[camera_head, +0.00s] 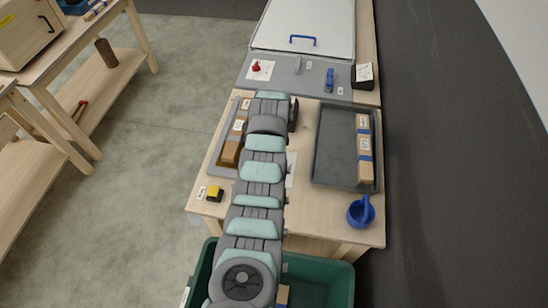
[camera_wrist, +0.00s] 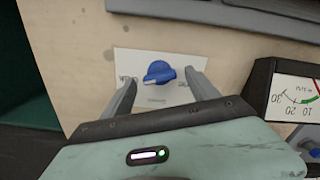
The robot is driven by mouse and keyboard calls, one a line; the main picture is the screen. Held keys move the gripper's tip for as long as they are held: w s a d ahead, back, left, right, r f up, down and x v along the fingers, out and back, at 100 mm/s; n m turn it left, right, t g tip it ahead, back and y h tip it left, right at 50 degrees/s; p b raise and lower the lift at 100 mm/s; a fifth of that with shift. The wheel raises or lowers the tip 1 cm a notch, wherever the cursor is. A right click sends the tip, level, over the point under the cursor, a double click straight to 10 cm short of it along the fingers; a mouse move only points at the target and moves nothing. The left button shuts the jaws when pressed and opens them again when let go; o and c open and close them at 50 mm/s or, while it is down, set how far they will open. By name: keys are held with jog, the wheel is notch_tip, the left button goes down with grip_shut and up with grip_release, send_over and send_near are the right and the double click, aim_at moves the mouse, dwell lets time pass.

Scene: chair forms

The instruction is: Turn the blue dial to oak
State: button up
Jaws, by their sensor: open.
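The blue dial (camera_wrist: 159,73) sits on a white label plate (camera_wrist: 140,57) on a pale wooden surface in the wrist view. Its raised grip runs roughly sideways, slightly tilted. Small words stand left, right and below it, too small and partly covered to read surely. My gripper (camera_wrist: 162,77) is open, with one finger on each side of the dial. Gaps show between both fingers and the dial; nothing is held. In the head view my arm covers the gripper, and I cannot make out the dial there.
A black-framed gauge (camera_wrist: 296,97) stands close to the right of my gripper in the wrist view. In the head view, a dark tray (camera_head: 333,150) holds wrapped wood pieces (camera_head: 364,146). A blue mug-like thing (camera_head: 361,212) stands at the front right, and a green bin (camera_head: 335,280) below.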

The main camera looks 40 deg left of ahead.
notch_tip(320, 180, up, 11)
jog(key=p, duration=0.1)
jog(key=shift+f, duration=0.15)
dwell(0.6)
